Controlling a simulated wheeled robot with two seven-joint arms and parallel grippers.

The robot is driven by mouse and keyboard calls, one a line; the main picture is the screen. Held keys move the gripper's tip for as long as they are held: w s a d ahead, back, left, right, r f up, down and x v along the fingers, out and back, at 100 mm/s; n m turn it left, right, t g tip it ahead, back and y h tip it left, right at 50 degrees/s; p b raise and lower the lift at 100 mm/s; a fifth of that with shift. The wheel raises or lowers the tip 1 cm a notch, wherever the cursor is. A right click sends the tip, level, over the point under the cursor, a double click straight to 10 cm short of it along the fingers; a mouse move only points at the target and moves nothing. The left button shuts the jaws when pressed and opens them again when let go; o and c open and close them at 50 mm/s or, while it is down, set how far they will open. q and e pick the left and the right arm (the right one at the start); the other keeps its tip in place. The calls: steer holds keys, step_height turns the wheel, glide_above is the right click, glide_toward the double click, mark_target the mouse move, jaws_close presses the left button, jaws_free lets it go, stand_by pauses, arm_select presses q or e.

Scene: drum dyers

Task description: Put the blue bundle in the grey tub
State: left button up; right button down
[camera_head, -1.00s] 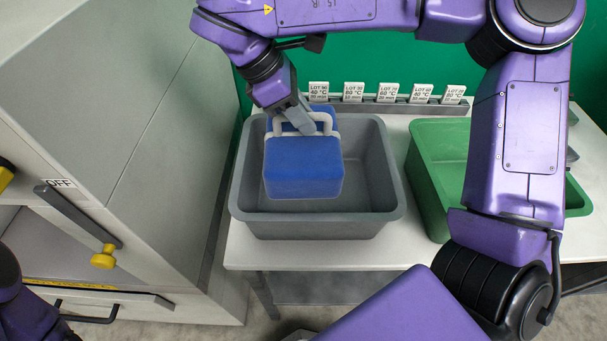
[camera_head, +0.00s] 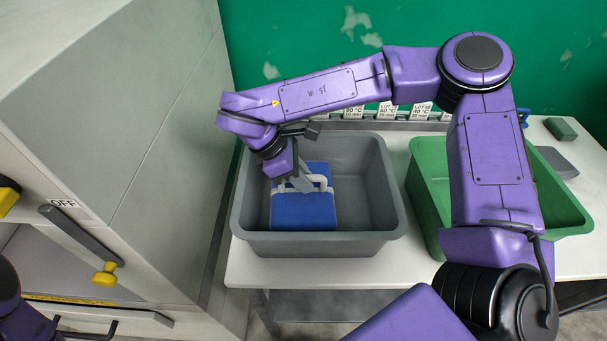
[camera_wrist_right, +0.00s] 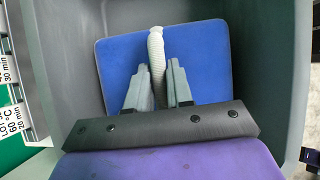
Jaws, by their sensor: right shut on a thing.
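The blue bundle (camera_head: 304,211) is a blue block with a pale rope-like handle on top. It is inside the grey tub (camera_head: 325,243), toward its left side. I cannot tell whether it rests on the tub's floor. My right gripper (camera_head: 303,183) reaches down into the tub and is shut on the bundle's handle. In the right wrist view the bundle (camera_wrist_right: 210,60) lies beneath the fingers (camera_wrist_right: 160,75), with the pale handle (camera_wrist_right: 156,48) between them. My left gripper is not in view; only part of my left arm shows at the lower left.
A green tub (camera_head: 428,192) stands to the right on the same white table (camera_head: 290,273). A rack of lot cards (camera_head: 420,108) runs behind the tubs. A grey machine (camera_head: 125,150) with a yellow-tipped lever (camera_head: 85,243) and an OFF label stands close on the left.

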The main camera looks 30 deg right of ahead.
steer(key=c, duration=1)
jaws_free()
steer(key=shift+b+v, duration=1.15)
steer(key=shift+v, duration=4.9)
